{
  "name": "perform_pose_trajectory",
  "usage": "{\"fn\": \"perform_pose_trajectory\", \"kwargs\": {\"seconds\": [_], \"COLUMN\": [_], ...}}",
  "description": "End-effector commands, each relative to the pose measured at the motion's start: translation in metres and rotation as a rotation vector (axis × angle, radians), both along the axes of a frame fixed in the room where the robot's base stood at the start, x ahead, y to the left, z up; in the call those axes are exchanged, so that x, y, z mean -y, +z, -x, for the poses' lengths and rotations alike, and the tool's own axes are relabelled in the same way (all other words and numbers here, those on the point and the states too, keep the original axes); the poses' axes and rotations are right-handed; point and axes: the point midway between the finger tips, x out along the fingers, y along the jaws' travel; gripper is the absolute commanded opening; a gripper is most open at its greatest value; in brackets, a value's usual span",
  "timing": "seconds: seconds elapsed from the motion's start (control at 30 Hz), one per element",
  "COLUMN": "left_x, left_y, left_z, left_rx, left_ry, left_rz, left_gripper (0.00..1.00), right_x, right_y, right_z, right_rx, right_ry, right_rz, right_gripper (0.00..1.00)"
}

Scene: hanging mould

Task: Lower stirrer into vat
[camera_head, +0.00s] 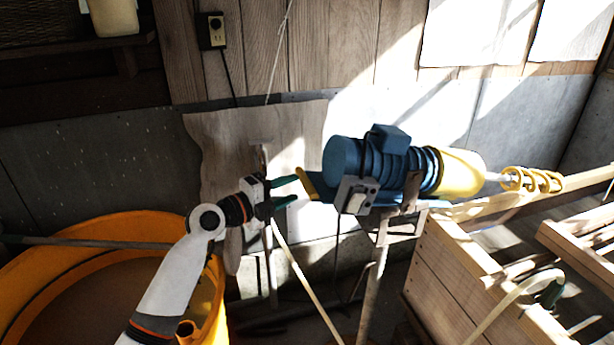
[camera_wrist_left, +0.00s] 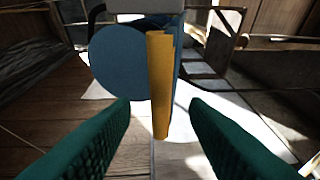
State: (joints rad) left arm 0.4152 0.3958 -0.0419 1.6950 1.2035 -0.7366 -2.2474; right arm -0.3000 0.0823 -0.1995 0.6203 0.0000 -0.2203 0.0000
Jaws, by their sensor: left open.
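The stirrer (camera_head: 365,168) has a blue motor body, a yellow neck and a shaft ending in a yellow spiral head (camera_head: 532,180). It lies about level, its spiral head pointing right over the wooden crate's edge. A yellow handle (camera_head: 307,184) sticks out at its left end. My left gripper (camera_head: 284,191) is open just left of this handle. In the left wrist view the handle (camera_wrist_left: 159,85) stands ahead, centred between the spread green fingers (camera_wrist_left: 160,135), apart from both. The vat (camera_head: 120,228) is a wide orange tub at the lower left, partly behind my left arm.
A wooden slatted crate (camera_head: 440,272) fills the lower right, with a pale curved hose (camera_head: 497,312) on it. A pole (camera_head: 100,243) lies across the vat's top. A cord (camera_head: 279,52) hangs down the plank wall. A shelf (camera_head: 80,50) is at the upper left.

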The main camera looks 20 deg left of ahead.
Motion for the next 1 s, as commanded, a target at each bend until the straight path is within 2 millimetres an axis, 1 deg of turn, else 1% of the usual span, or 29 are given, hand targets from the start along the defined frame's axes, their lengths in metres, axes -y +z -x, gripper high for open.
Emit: {"fn": "perform_pose_trajectory", "kwargs": {"seconds": [0.03,0.1,0.3,0.43,0.7,0.77,0.9,0.97,1.0], "left_x": [0.006,0.014,0.026,0.031,0.031,0.031,0.031,0.031,0.031], "left_y": [0.004,0.003,-0.002,-0.004,-0.005,-0.005,-0.004,-0.004,-0.004], "left_z": [-0.01,-0.02,-0.042,-0.047,-0.048,-0.048,-0.048,-0.048,-0.048], "left_rx": [-0.002,-0.001,-0.002,-0.002,-0.001,-0.001,0.0,0.0,0.0], "left_ry": [0.0,0.0,0.002,0.001,0.001,0.001,0.001,0.001,0.002], "left_rz": [0.006,0.004,0.002,0.001,0.0,0.0,0.001,0.001,0.001], "left_gripper": [0.41,0.41,0.41,0.41,0.41,0.33,0.1,0.01,0.0], "right_x": [0.0,0.0,0.0,0.0,0.0,-0.001,-0.002,-0.003,-0.003], "right_y": [0.008,0.012,0.019,0.02,0.02,0.02,0.02,0.02,0.02], "right_z": [0.0,0.0,0.0,0.0,0.0,0.0,0.0,0.0,0.0], "right_rx": [0.0,0.0,0.0,0.0,0.0,0.0,0.0,-0.001,-0.001], "right_ry": [0.0,0.0,-0.001,-0.001,-0.001,-0.001,-0.001,-0.001,-0.001], "right_rz": [0.0,0.0,0.0,0.0,0.0,-0.001,-0.002,-0.003,-0.004], "right_gripper": [0.36,0.36,0.36,0.36,0.36,0.36,0.36,0.36,0.36]}}
